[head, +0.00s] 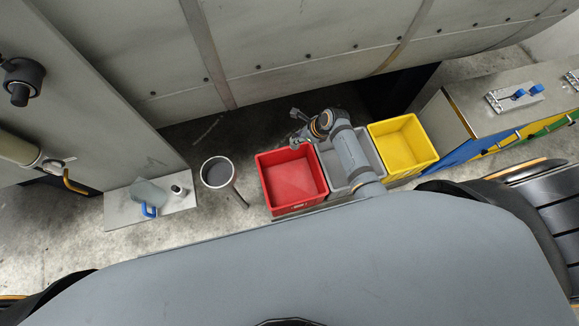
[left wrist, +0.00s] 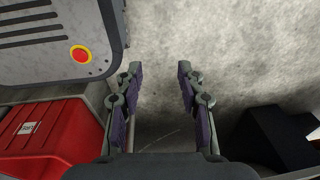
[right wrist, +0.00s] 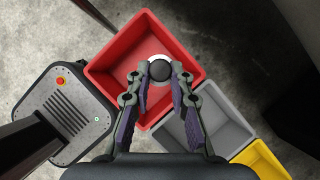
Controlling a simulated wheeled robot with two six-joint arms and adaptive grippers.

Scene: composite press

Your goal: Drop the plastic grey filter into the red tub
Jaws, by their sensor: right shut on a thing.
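The red tub (head: 292,203) stands on the left of a row of three tubs in the head view. It also shows in the right wrist view (right wrist: 110,75), under my right gripper. My right gripper (right wrist: 160,74) is shut on a round, dark-topped thing with a pale rim, seemingly the grey filter (right wrist: 159,70). In that view it overlaps the tub's opening. In the head view my right gripper (head: 300,128) is near the red tub's far right corner, and the filter is hard to make out. My left gripper (left wrist: 158,85) is open and empty, with bare floor between its fingers.
A grey tub (head: 338,180) and a yellow tub (head: 405,145) stand right of the red one. A round container on a stand (head: 217,171) is to its left. Further left, a small shelf (head: 120,212) holds a clear jug with a blue handle. A large panelled wall (head: 280,45) rises behind.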

